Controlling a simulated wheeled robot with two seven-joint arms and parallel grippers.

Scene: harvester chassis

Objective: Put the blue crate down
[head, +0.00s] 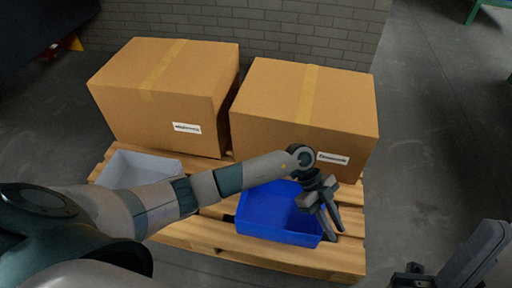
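The blue crate (265,236) is an open, empty-looking box at the front right of the wooden pallet (300,258). It looks level and appears to rest on the slats. My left arm crosses in front of its far left part. My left gripper (334,236) points down at the crate's right rim, with its two fingers apart. I cannot tell whether the rim lies between them. My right gripper (410,276) is low at the bottom right, off the pallet. Its fingers are too small and cut off to read.
Two large taped cardboard boxes, a left one (150,95) and a right one (285,105), stand at the back of the pallet. A grey crate (135,170) sits at the front left, partly behind my arm. A brick wall (260,30) is behind.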

